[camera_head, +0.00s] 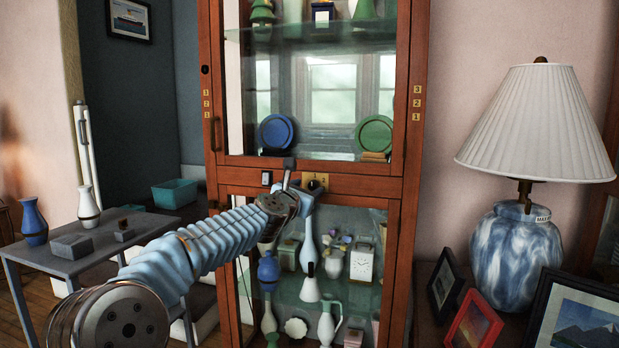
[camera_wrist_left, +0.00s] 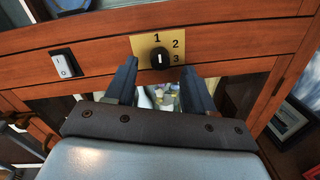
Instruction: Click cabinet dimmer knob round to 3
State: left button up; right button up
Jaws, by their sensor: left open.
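The dimmer knob (camera_wrist_left: 160,58) is small, round and black, on a brass plate (camera_wrist_left: 143,44) marked 1, 2 and 3 in the left wrist view. Its white mark stands upright, toward the 1. The knob also shows in the head view (camera_head: 314,187) on the rail between the cabinet's upper and lower doors. My left gripper (camera_wrist_left: 160,76) is open, with one finger to each side just below the knob and nothing between them. In the head view the left gripper (camera_head: 298,184) is close in front of the rail, overlapping the plate's left side. My right gripper is not in view.
A white rocker switch (camera_wrist_left: 65,63) sits left of the plate. Glass doors of the wooden cabinet (camera_head: 413,150) lie above and below the rail, with ornaments inside. A grey table (camera_head: 90,247) with vases stands left; a lamp (camera_head: 520,245) and frames stand right.

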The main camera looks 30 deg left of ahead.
aim_at(313, 185)
pick_arm(q)
jog(key=shift+w+a+p, duration=0.15)
jog(key=shift+w+p, duration=0.1)
jog(key=shift+w, duration=0.45)
jog(key=shift+w+a+p, duration=0.1)
jog(key=shift+w+p, duration=0.1)
jog(key=shift+w, duration=0.5)
grip_shut()
